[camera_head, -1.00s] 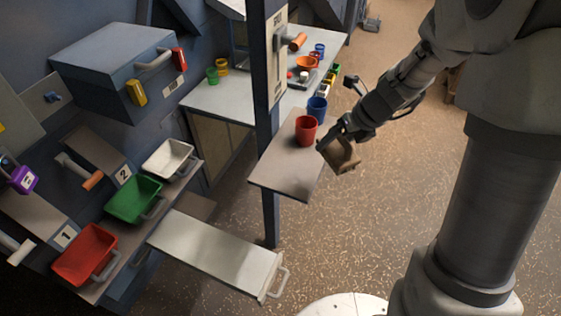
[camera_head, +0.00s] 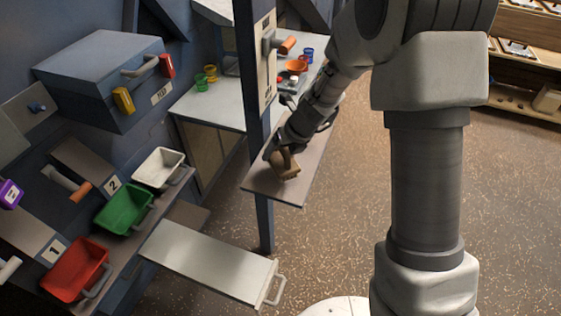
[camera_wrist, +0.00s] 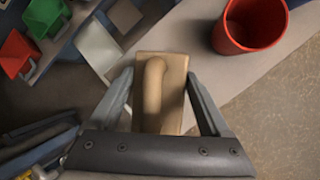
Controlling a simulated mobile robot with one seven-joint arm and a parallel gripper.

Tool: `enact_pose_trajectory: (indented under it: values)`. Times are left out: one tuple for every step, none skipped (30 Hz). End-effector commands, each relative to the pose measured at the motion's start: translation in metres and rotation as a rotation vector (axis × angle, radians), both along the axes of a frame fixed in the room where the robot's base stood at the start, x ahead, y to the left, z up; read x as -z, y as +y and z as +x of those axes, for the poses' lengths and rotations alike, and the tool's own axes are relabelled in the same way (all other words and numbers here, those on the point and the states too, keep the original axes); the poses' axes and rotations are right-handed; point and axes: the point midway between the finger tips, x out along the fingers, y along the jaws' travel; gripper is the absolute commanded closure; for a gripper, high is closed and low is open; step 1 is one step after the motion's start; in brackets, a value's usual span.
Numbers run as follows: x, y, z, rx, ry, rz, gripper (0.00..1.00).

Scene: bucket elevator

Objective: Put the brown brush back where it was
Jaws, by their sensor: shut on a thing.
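The brown brush (camera_head: 285,165) is a wooden block with a curved handle. In the wrist view the brush (camera_wrist: 172,72) sits between the two fingers of my gripper (camera_wrist: 160,92), which is shut on it. In the head view my gripper (camera_head: 281,150) holds the brush over the narrow brown shelf (camera_head: 290,190) beside the blue post. I cannot tell whether the brush touches the shelf. A red cup (camera_wrist: 250,24) stands on the shelf right of the brush in the wrist view; my arm hides it in the head view.
Red (camera_head: 78,268), green (camera_head: 124,207) and white (camera_head: 158,166) bins stand at the left. The blue post (camera_head: 258,120) rises beside the shelf. Open floor lies to the right.

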Motion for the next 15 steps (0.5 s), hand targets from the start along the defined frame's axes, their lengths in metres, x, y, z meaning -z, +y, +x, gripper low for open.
enact_pose_trajectory:
  values:
    - [0.009,-0.001,0.000,0.003,0.003,0.000,0.80]
    - [0.014,-0.001,0.000,0.004,0.004,0.002,0.80]
    - [0.021,-0.001,-0.001,0.004,0.005,0.001,0.80]
    - [0.026,-0.001,0.000,0.003,0.003,0.001,0.80]
    - [0.030,-0.001,0.000,0.004,0.004,0.002,0.80]
    - [0.035,-0.001,0.000,0.004,0.004,0.002,0.80]
    - [0.037,-0.001,-0.001,0.002,0.003,0.001,0.80]
    - [0.038,-0.001,0.000,0.001,0.002,0.001,0.80]
    - [0.037,-0.001,0.000,0.000,0.001,0.001,0.80]
    - [0.036,-0.001,0.000,0.000,0.000,0.001,0.80]
    - [0.036,0.000,0.000,0.000,0.000,0.001,0.80]
    - [0.036,-0.001,0.000,0.000,0.000,0.001,0.80]
    - [0.036,-0.001,0.000,0.000,0.000,0.001,0.80]
    - [0.036,-0.001,0.000,0.000,0.000,0.001,0.80]
    - [0.036,-0.001,0.000,0.000,0.000,0.001,0.80]
